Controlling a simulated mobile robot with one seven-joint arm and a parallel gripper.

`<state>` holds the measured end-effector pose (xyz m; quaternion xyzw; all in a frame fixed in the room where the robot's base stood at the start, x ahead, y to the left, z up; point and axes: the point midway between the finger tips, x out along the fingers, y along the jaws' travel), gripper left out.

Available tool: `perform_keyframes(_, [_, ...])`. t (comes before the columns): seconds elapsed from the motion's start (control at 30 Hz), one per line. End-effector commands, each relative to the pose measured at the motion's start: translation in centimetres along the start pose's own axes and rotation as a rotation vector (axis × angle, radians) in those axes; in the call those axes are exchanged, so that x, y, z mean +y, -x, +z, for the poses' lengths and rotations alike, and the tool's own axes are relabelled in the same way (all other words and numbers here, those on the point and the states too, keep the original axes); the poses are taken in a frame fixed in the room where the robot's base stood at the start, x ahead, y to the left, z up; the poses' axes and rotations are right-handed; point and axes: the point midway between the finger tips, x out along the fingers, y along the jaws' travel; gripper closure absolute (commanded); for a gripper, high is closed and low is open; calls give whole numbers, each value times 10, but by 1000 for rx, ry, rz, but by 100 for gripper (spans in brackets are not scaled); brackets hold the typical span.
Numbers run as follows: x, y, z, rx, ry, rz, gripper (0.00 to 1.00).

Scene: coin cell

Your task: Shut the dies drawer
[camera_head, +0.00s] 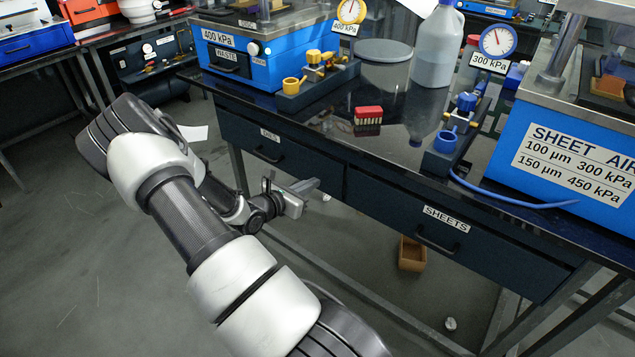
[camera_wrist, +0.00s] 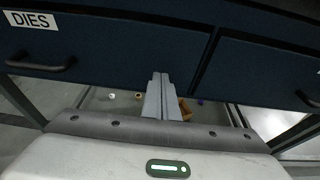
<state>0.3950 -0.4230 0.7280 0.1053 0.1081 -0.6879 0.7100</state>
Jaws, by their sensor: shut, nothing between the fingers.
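The dies drawer (camera_head: 308,168) is the left drawer under the dark bench, with a small label and a dark bar handle. In the wrist view the dies drawer (camera_wrist: 120,50) fills the upper left, its DIES label and handle at the far left. Its front looks about level with the neighbouring drawer front; I cannot tell whether a small gap remains. My gripper (camera_head: 314,184) is shut and empty, just in front of the drawer's lower right part. In the wrist view its fingers (camera_wrist: 160,76) point at the drawer's lower edge, right of the handle; contact is unclear.
The sheets drawer (camera_head: 395,215) is on the right, with its own handle. Blue machines, a jug (camera_head: 433,60) and a red-topped block (camera_head: 368,115) stand on the bench top. A brown bin (camera_head: 412,254) sits on the floor underneath. Floor left of the bench is open.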

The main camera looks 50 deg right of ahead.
Motion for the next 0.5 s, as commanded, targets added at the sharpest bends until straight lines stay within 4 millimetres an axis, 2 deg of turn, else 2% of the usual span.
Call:
perform_keyframes(0.1, [3,31,1,3,1,3,100])
perform_keyframes(0.3, [3,75,-1,5,2,2,100])
perform_keyframes(0.5, [2,100,-2,4,1,0,100])
